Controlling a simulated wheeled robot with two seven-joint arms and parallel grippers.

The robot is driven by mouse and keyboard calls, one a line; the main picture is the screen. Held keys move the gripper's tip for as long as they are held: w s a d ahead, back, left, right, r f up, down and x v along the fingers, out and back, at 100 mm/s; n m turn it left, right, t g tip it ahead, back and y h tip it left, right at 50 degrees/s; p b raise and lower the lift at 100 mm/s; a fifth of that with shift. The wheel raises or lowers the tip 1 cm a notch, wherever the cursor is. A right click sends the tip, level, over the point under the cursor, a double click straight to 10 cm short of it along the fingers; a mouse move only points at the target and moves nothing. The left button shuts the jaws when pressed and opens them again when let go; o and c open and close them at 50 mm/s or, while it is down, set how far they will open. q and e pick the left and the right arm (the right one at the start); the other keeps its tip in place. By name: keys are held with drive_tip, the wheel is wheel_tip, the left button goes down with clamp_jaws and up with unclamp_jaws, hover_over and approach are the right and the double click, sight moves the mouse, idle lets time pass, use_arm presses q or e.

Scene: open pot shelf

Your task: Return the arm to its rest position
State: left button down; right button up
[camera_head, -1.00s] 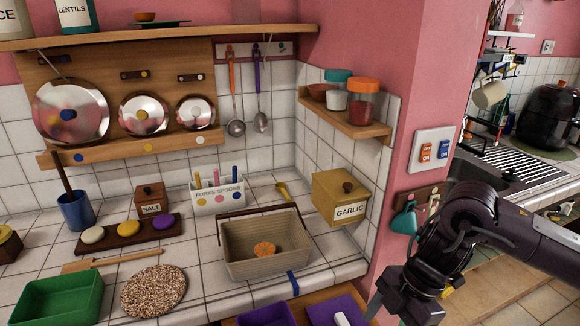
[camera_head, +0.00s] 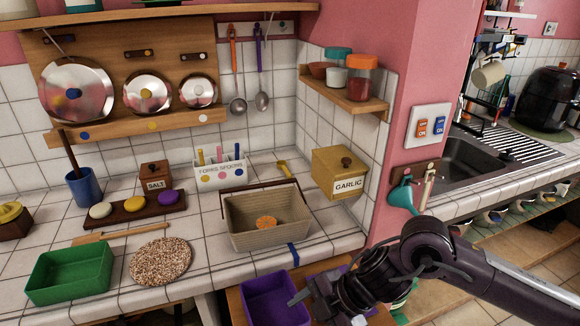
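My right arm comes in from the right edge, with its elbow over the front of the counter's right end. My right gripper (camera_head: 300,298) points left over the edge of a purple bin (camera_head: 268,293) below the counter. One grey finger shows clearly; the other is hidden or hard to make out, so its opening cannot be told. I see nothing held in it. My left arm and gripper are out of view.
On the counter stand a beige basket (camera_head: 262,236) with an orange item, a garlic box (camera_head: 340,173), a green bin (camera_head: 69,272) and a round speckled mat (camera_head: 161,261). A teal funnel (camera_head: 402,195) hangs on the wall's end near my arm.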

drive_tip(key=w+a+r+m+t+y, duration=0.1)
drive_tip(key=a+r+m+t+y, duration=0.2)
drive_tip(key=a+r+m+t, duration=0.55)
drive_tip(key=d+f+m+h, duration=0.7)
drive_tip(key=d+m, duration=0.1)
drive_tip(key=d, duration=0.4)
drive_tip(key=s+d+f+m+g+h, duration=0.3)
drive_tip(key=s+d+f+m+g, duration=0.3)
drive_tip(key=s+d+f, duration=0.5)
wheel_tip(320, 180, down, 26)
drive_tip(key=s+d+r+g, duration=0.1)
drive_tip(key=s+d+f, duration=0.2)
drive_tip(key=s+f, duration=0.8)
drive_tip(key=s+d+f+g, duration=0.1)
drive_tip(key=s+d+f, duration=0.1)
drive_tip(key=s+f, duration=0.8)
drive_tip(key=shift+s+f, duration=0.4)
